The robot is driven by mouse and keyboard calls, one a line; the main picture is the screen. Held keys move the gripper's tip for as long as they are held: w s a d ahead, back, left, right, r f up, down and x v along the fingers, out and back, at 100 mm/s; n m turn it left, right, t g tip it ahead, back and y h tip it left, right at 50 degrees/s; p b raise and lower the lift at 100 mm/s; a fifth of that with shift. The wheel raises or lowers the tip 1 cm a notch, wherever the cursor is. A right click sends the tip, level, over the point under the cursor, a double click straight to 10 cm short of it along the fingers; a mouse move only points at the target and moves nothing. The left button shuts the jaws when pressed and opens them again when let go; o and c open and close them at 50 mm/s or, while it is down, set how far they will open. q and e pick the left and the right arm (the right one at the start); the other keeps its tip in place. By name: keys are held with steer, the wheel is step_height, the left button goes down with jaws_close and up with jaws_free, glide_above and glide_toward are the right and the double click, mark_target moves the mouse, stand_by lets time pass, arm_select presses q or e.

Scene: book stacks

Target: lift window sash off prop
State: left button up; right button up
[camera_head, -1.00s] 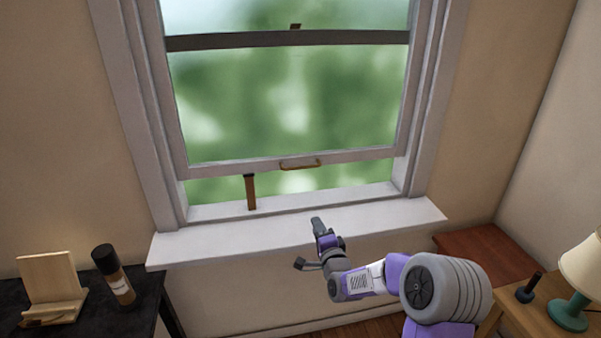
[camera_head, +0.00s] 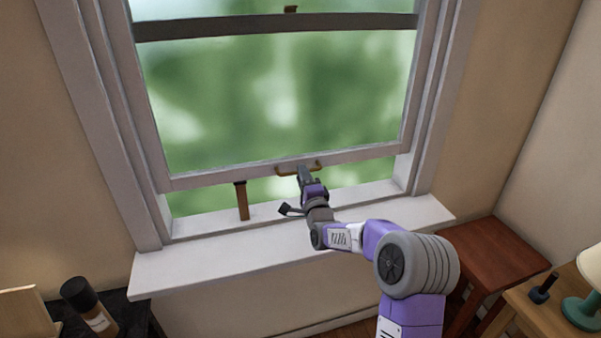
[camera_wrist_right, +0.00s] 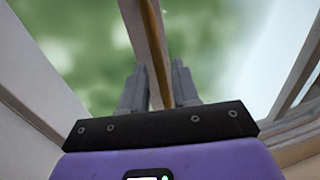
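The white window sash (camera_head: 220,178) is partly raised, with a gap beneath it. A brown wooden prop (camera_head: 242,201) stands upright on the sill under the sash's bottom rail, left of centre. A brass handle (camera_head: 284,173) is on the bottom rail. My right gripper (camera_head: 302,169) is at this handle, right of the prop. In the right wrist view its two fingers (camera_wrist_right: 159,88) are apart, with the brass handle (camera_wrist_right: 155,45) running between them; I see no clear grip on it. My left gripper is not in view.
The white sill (camera_head: 200,262) is otherwise clear. A dark bottle (camera_head: 90,305) and a wooden stand (camera_head: 25,312) are on a black table at lower left. A reddish-brown table (camera_head: 485,255) and a teal lamp (camera_head: 582,310) are at right.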

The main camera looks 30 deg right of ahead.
steer(key=shift+x, duration=1.1)
steer(key=shift+c, duration=0.3)
jaws_close()
steer(key=shift+r, duration=0.1)
